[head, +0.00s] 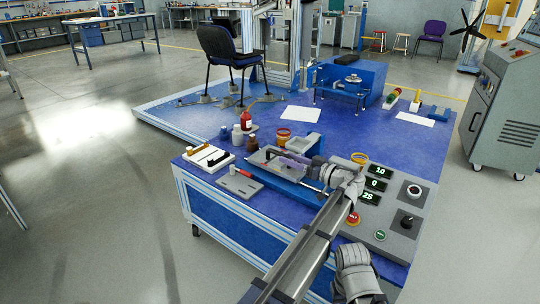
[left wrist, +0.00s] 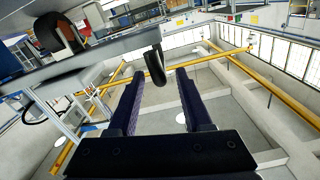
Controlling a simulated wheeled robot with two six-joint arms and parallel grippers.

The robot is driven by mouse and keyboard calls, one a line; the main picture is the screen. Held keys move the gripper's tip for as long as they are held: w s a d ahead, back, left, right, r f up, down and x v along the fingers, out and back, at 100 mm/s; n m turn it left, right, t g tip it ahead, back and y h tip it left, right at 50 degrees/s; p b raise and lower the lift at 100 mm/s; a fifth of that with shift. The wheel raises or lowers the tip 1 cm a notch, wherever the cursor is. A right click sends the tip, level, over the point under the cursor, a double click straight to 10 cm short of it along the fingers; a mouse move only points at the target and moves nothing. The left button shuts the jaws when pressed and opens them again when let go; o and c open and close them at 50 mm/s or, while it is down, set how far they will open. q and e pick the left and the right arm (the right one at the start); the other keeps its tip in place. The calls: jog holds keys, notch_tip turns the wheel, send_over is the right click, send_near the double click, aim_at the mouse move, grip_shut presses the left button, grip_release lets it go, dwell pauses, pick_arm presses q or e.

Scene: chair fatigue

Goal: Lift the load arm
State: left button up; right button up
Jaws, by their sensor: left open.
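My left gripper (head: 298,158) reaches over the small grey and blue fixture (head: 312,193) on the blue bench. In the left wrist view its two dark fingers (left wrist: 160,88) are apart. A dark rounded handle (left wrist: 155,68) shows between and beyond the fingertips, at the end of a long grey bar (left wrist: 100,55) that looks like the load arm. I cannot tell whether the fingers touch the handle. In the head view my arm and gripper cover part of the fixture, so the load arm is hard to make out. My right gripper is not visible.
A control panel (head: 400,222) with displays and knobs lies right of the fixture. A dark blue chair (head: 222,45) stands behind on the platform.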

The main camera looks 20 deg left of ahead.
aim_at(272, 152)
pick_arm(q)
jog(key=shift+x, duration=3.95)
grip_shut()
